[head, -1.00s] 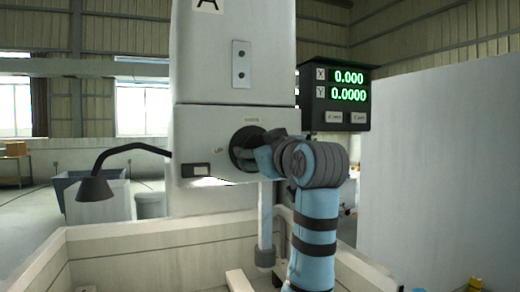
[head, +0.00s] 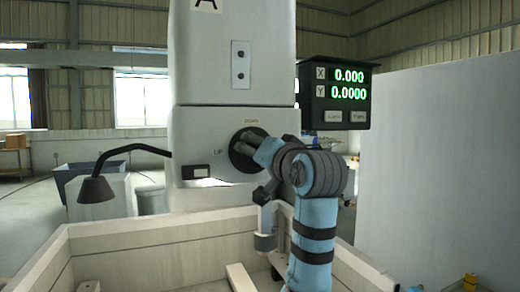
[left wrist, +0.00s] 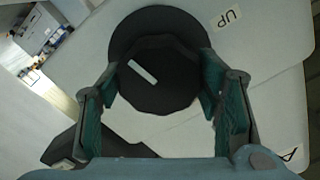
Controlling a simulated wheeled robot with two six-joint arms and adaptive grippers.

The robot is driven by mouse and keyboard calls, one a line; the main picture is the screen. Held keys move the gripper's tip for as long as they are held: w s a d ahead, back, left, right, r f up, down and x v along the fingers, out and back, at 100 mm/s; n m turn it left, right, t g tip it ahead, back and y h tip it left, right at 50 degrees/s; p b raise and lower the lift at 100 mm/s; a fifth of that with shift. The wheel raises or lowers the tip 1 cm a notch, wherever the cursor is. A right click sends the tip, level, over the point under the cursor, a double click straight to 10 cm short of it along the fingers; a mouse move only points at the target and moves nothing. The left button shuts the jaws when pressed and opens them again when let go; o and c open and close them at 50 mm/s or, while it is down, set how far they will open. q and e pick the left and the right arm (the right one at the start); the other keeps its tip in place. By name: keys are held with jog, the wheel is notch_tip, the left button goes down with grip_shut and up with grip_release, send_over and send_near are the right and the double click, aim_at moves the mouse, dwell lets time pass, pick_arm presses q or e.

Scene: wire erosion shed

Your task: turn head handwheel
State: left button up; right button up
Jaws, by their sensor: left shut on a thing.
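The dark round head handwheel (head: 236,157) sits on the front of the pale machine head (head: 200,140). In the left wrist view the handwheel (left wrist: 160,85) has a dark disc behind a faceted knob with a short white mark on it. My left gripper (head: 248,146) is at the handwheel, its two green-padded fingers (left wrist: 162,75) on opposite sides of the knob and shut on it. In the head view the gripper hides part of the wheel. An "UP" label (head: 218,153) is left of the wheel, and a "DOWN" label (head: 251,121) is above it. My right gripper is not in view.
A black lamp (head: 97,189) on a bent arm juts out to the left. A pale tank wall (head: 150,235) runs below the head. A large pale panel (head: 430,170) stands at right.

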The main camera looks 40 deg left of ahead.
pick_arm(q)
jog(key=m+p, duration=0.1)
jog(key=m, duration=0.3)
jog(key=shift+f+m+p, duration=0.1)
jog(key=shift+m+p, duration=0.25)
jog(key=shift+m, duration=0.05)
dwell(0.4)
jog(key=o, duration=1.2)
jog(key=shift+a, duration=0.1)
jog(key=shift+c, duration=0.2)
jog(key=v, duration=0.7)
jog(key=shift+s+d, duration=0.15)
jog(key=shift+d, duration=0.15)
